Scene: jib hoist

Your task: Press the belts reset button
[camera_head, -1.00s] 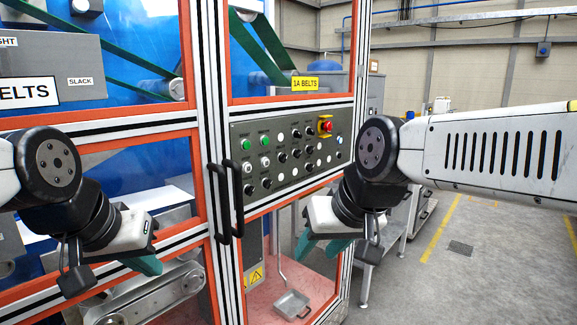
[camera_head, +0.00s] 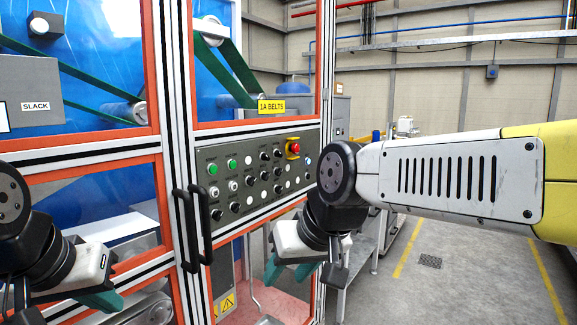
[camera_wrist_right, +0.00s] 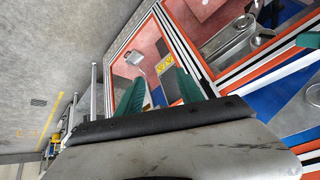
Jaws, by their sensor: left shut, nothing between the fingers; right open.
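The grey control panel (camera_head: 255,172) is set in the machine's front, with rows of black knobs, green and white buttons, and a red emergency stop (camera_head: 294,148) on a yellow plate. A blue button (camera_head: 308,161) is at the panel's right end. The button labels are too small to read. My right gripper (camera_head: 288,272) is open and empty, below and in front of the panel's right part; its green fingers also show apart in the right wrist view (camera_wrist_right: 160,92). My left gripper (camera_head: 105,302) is shut and empty, at the lower left before the machine's framed doors.
Two black door handles (camera_head: 191,228) stand out left of the panel. A yellow sign (camera_head: 271,106) reads "1A BELTS". A grey box (camera_head: 30,95) marked "SLACK" is behind glass. Open grey floor (camera_head: 450,270) lies to the right, with a metal table beside the machine.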

